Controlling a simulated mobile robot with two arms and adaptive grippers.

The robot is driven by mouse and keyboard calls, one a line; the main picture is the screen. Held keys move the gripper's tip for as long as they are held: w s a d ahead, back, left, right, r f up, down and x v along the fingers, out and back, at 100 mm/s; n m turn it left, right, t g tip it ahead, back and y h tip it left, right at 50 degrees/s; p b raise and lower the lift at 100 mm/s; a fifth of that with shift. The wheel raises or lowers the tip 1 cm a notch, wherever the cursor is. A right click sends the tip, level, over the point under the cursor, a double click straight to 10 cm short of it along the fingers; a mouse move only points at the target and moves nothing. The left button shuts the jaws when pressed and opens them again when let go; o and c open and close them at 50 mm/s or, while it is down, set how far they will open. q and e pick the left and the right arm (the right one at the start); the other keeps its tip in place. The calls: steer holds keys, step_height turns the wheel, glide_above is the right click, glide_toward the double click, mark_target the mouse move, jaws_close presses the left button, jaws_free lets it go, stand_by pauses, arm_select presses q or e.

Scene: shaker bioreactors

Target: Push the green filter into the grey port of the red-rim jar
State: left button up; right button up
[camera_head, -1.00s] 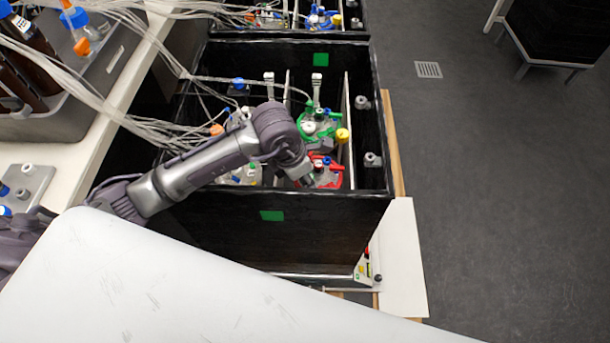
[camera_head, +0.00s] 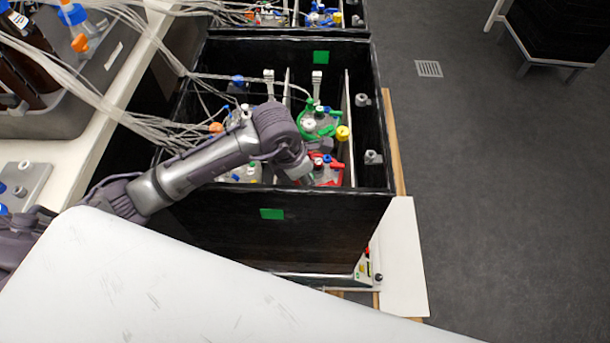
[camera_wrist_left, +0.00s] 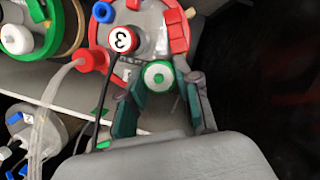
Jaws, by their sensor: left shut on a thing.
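The red-rim jar (camera_head: 331,172) stands in the front right part of the black shaker box, partly behind my left gripper (camera_head: 300,178). In the left wrist view the jar's red rim (camera_wrist_left: 179,32) and its cap marked 3 (camera_wrist_left: 124,40) show beside my left gripper (camera_wrist_left: 162,95). The gripper is shut on the green filter (camera_wrist_left: 158,75), a round green disc with a pale centre, held between the fingertips at the jar's near edge. The grey port cannot be made out; I cannot tell whether the filter touches it. My right gripper is not in view.
A green-rim jar (camera_head: 318,122) stands just behind the red-rim jar, with a yellow cap (camera_head: 342,133) beside it. Clear tubes run in from the left. The shaker box's front wall (camera_head: 230,235) and right wall (camera_head: 378,130) stand close around.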

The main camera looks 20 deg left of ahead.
arm_select(q)
steer(key=shift+f+b, duration=0.4)
steer(key=o, duration=0.8)
steer(key=shift+o, duration=0.2)
steer(key=v, duration=1.2)
steer(key=shift+r, duration=0.1)
